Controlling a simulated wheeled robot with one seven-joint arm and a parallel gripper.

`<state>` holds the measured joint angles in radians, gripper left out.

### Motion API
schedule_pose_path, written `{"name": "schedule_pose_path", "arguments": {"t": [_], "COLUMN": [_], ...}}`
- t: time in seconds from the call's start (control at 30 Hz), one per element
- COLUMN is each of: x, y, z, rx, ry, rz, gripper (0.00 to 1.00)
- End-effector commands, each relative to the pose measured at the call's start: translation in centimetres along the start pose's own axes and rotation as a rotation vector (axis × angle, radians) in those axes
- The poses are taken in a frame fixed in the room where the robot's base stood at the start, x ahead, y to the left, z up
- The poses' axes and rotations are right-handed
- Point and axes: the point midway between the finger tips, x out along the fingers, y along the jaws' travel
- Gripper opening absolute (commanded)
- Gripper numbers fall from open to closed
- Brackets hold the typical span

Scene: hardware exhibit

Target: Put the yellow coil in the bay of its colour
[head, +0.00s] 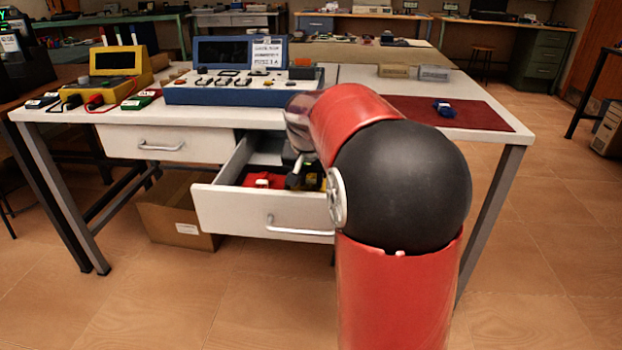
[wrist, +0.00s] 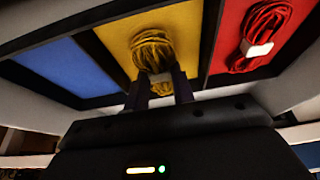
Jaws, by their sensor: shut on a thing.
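The yellow coil (wrist: 153,50), a looped cord with a white band, is at the yellow bay (wrist: 112,37) of the open drawer (head: 262,211). My gripper (wrist: 158,78) is shut on the coil at its white band, its fingers on either side. In the head view my gripper (head: 296,180) is down in the drawer, partly hidden by my own arm. I cannot tell whether the coil touches the bay floor.
A red coil (wrist: 262,35) lies in the red bay (wrist: 228,34). The blue bay (wrist: 65,65) looks empty. Dark dividers and the drawer's walls border the bays. A small blue coil (head: 444,108) lies on the dark red mat (head: 485,118) on the table.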

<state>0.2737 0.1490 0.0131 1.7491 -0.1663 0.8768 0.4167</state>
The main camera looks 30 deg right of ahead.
Motion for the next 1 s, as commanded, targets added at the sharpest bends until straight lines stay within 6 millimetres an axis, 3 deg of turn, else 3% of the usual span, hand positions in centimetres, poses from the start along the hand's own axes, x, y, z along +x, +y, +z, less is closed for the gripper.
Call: {"name": "schedule_pose_path", "arguments": {"t": [0.67, 0.7, 0.87, 1.0], "x": [1.1, 1.1, 1.2, 1.2], "y": [0.0, 0.0, 0.0, 0.0], "z": [0.4, 0.5, 0.5, 0.5], "rx": [-0.001, -0.001, -0.001, -0.001], "ry": [0.0, -0.001, -0.002, -0.003], "rz": [0.0, 0.001, 0.001, 0.002], "gripper": [0.02, 0.27, 0.46, 0.46]}}
